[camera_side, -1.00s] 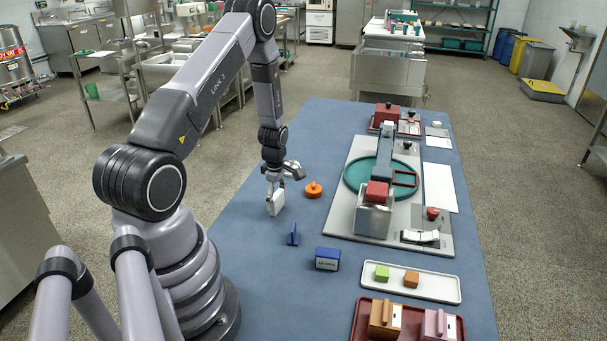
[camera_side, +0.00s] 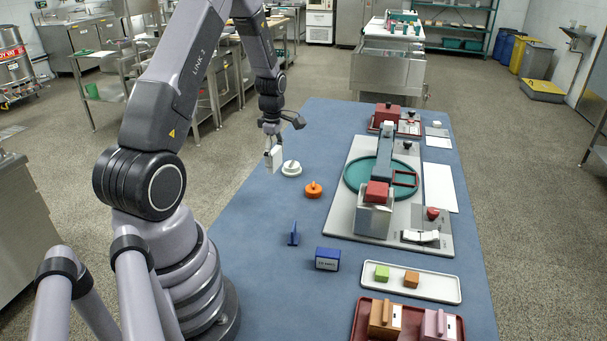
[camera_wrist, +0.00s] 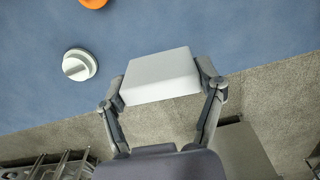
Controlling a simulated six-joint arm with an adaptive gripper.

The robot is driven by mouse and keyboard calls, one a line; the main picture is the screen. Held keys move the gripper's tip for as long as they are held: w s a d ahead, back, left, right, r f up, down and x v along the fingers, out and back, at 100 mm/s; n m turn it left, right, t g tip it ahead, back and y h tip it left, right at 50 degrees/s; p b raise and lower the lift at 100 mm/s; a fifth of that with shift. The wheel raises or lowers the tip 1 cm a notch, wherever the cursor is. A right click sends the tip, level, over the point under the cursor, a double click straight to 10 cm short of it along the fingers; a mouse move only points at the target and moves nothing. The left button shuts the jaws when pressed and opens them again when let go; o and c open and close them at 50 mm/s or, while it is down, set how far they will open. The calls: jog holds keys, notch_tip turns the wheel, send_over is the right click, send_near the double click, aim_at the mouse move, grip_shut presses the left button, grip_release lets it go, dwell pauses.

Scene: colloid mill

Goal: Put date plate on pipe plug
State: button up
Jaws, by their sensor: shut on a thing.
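My gripper (camera_side: 274,151) is shut on a white, flat, box-like plate, likely the date plate (camera_wrist: 160,77). In the wrist view it spans between the two fingers of the gripper (camera_wrist: 162,84). In the side view the plate (camera_side: 275,159) hangs upright near the table's left edge, and any marking is not readable. A round white plug with a raised bar (camera_side: 291,168) stands just right of it; it also shows at left in the wrist view (camera_wrist: 79,65). An orange knobbed plug (camera_side: 314,190) stands nearer the camera. I cannot tell which is the pipe plug.
A blue upright piece (camera_side: 293,234) and a blue labelled block (camera_side: 327,259) stand towards the front. The mill on its grey base (camera_side: 344,218) fills the middle right. A white tray (camera_side: 440,293) and red tray (camera_side: 362,324) lie in front. Blue table around the plugs is clear.

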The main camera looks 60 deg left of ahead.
jog(key=w+a+r, duration=0.2)
jog(key=a+r, duration=0.1)
jog(key=a, duration=0.1)
send_over(292, 165)
jog(key=shift+n, duration=0.4)
jog(key=f, duration=0.8)
jog(key=shift+s+d+f, duration=0.15)
jog(key=shift+s+d, duration=0.1)
jog(key=shift+s, duration=0.05)
jog(key=shift+w+a+f, duration=0.2)
jog(key=shift+w+f, duration=0.05)
jog(key=shift+f, duration=1.65)
jog(key=shift+f, duration=0.15)
jog(key=o, duration=1)
